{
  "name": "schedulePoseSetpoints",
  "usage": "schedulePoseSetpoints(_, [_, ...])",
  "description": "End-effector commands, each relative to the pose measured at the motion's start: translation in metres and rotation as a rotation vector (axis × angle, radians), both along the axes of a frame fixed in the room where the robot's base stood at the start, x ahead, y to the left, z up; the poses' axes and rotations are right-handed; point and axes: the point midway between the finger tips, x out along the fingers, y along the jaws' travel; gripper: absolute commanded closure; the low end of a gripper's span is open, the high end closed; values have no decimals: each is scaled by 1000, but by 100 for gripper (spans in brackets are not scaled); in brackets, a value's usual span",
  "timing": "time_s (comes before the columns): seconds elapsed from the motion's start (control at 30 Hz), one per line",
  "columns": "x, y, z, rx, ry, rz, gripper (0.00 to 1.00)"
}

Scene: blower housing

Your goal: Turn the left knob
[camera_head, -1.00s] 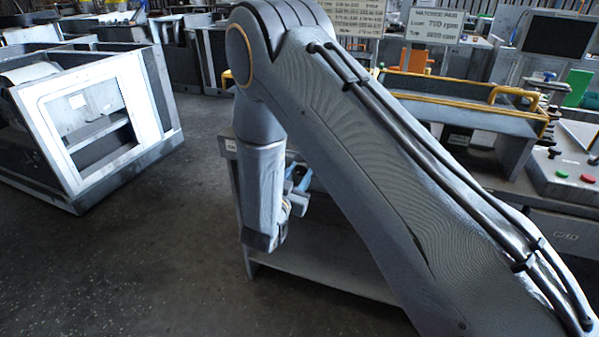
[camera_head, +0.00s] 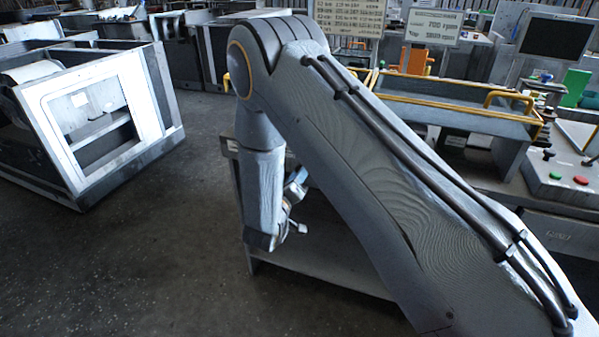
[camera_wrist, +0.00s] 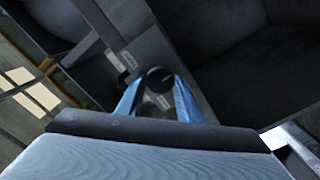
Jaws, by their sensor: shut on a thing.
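In the wrist view, my gripper (camera_wrist: 157,90) has two blue fingers, one on each side of a round black knob (camera_wrist: 159,76). The gripper is shut on this knob. The knob sits on a grey panel (camera_wrist: 150,48) with small pale labels. A smaller dark part (camera_wrist: 123,78) shows just left of the knob, partly behind the left finger; I cannot tell whether it is a second knob. In the head view, my arm hides most of the panel, and only part of my gripper (camera_head: 297,190) shows beside the forearm; the knob is hidden there.
A grey housing (camera_head: 320,260) stands behind and below my arm. A white-framed machine (camera_head: 95,115) stands at the left, with open dark floor (camera_head: 130,260) before it. A bench with yellow rails (camera_head: 440,100) and a control box with buttons (camera_head: 565,180) are at the right.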

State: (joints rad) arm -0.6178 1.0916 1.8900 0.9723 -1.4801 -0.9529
Motion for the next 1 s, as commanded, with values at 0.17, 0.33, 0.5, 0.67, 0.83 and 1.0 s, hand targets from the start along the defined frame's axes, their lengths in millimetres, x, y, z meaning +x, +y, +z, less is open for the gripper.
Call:
schedulePoseSetpoints(0.17, [0,1,1,-155,56,2,89])
schedulePoseSetpoints(0.33, [0,1,1,-302,109,2,89])
schedulePoseSetpoints(0.5, [0,2,0,-430,155,2,89])
schedulePoseSetpoints(0.67, [0,2,0,-524,188,2,89])
schedulePoseSetpoints(0.83, [0,2,-1,-594,213,2,89])
schedulePoseSetpoints(1.0, [0,2,-1,-631,227,2,89])
